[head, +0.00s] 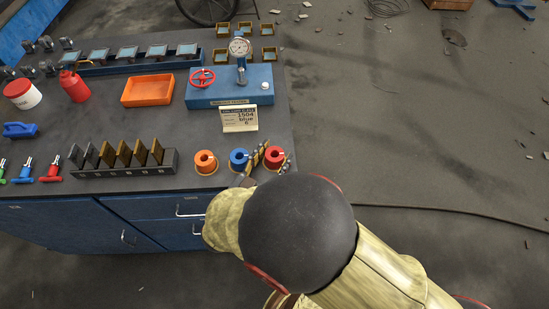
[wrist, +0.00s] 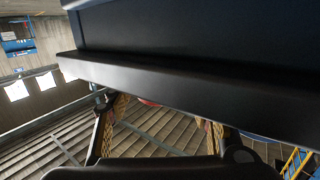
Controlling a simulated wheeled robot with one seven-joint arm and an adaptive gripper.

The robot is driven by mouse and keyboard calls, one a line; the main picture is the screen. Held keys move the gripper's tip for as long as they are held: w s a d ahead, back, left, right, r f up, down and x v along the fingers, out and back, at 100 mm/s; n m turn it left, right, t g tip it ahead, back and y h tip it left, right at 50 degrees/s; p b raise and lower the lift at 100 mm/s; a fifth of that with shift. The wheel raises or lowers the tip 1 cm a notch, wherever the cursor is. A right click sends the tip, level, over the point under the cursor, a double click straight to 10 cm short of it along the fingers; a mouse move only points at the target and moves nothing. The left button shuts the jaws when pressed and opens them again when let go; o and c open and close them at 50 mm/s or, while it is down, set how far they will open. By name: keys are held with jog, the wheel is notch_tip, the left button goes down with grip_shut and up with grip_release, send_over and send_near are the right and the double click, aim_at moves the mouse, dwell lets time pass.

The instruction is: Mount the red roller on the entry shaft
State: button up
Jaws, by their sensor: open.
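The red roller (head: 275,155) is a short ring standing at the right end of a row near the bench's front right corner. My gripper (head: 269,160) is open at the red roller, with a finger visible on either side of it in the head view. I cannot tell whether they touch. In the wrist view the two fingers (wrist: 166,112) are spread, and a small patch of red shows between them, mostly hidden by a dark edge. I cannot make out an entry shaft in either view.
A blue roller (head: 239,158) and an orange roller (head: 205,161) stand left of the red one. Behind are a small sign (head: 239,118) and a blue gauge unit (head: 230,88). A dark slotted rack (head: 125,166) is left. Open floor lies right of the bench.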

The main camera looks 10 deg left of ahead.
jog(key=shift+c, duration=0.2)
jog(key=c, duration=1.1)
jog(key=shift+r, duration=0.1)
